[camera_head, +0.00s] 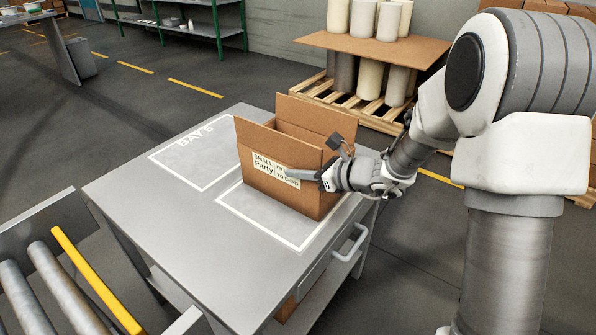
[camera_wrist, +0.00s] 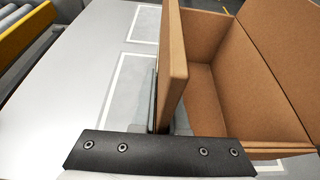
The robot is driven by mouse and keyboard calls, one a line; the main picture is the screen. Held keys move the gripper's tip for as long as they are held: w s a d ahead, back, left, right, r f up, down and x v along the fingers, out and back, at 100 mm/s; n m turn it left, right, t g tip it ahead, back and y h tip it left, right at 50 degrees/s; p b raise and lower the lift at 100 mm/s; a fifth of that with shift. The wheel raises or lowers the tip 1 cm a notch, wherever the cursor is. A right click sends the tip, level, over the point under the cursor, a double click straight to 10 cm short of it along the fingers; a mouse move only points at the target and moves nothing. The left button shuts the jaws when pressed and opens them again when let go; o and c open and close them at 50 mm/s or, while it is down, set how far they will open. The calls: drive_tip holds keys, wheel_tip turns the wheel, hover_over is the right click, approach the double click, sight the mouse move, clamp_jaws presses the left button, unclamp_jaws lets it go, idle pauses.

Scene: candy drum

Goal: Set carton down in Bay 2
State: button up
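An open brown cardboard carton (camera_head: 290,197) with a white printed label is over the nearer outlined bay (camera_head: 262,226) on the grey table; I cannot tell whether its base touches the top. In the head view my gripper (camera_head: 305,175) reaches it from the right, with one finger outside the labelled wall. In the wrist view my gripper (camera_wrist: 168,118) has its fingers on both sides of the carton's wall (camera_wrist: 174,62), shut on it. The farther outlined bay (camera_head: 193,166) is empty; its marking reads BAY with an unclear character. The nearer bay's marking is hidden.
The grey table (camera_head: 150,205) is bare to the left of the carton. A roller conveyor (camera_head: 62,285) with a yellow rail stands at the lower left. A pallet of cylindrical drums (camera_head: 370,75) stands behind. A table handle (camera_head: 352,243) sticks out at the right side.

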drive_tip(key=o, duration=0.3)
